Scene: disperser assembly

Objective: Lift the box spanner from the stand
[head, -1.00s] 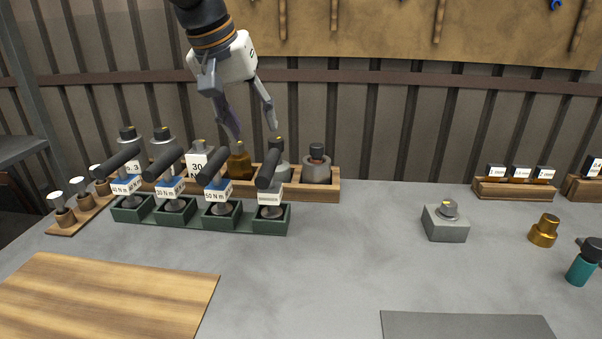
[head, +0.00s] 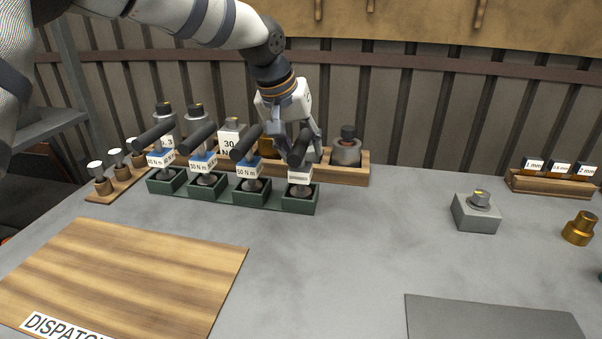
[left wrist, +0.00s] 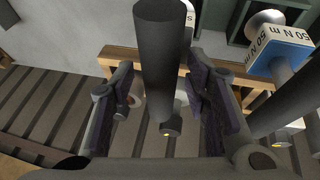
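The green stand (head: 225,194) holds several black-handled tools in a row. The first three carry blue-and-white torque labels, such as the 50 N m tool (head: 248,168). The rightmost tool, likely the box spanner (head: 300,177), has a plain white label with print too small to read. It stands upright in its slot, with its dark handle tilted. My left gripper (head: 297,142) is down at this handle. In the left wrist view its open fingers (left wrist: 162,95) lie on either side of the handle (left wrist: 160,50), with gaps visible. My right gripper is in neither view.
A wooden rack (head: 350,177) with several weight-like parts stands close behind the stand. A small wooden rack (head: 105,191) is at left. A wooden board (head: 130,275) lies in front. A grey block (head: 475,216) and brass part (head: 580,228) stand right; the middle table is clear.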

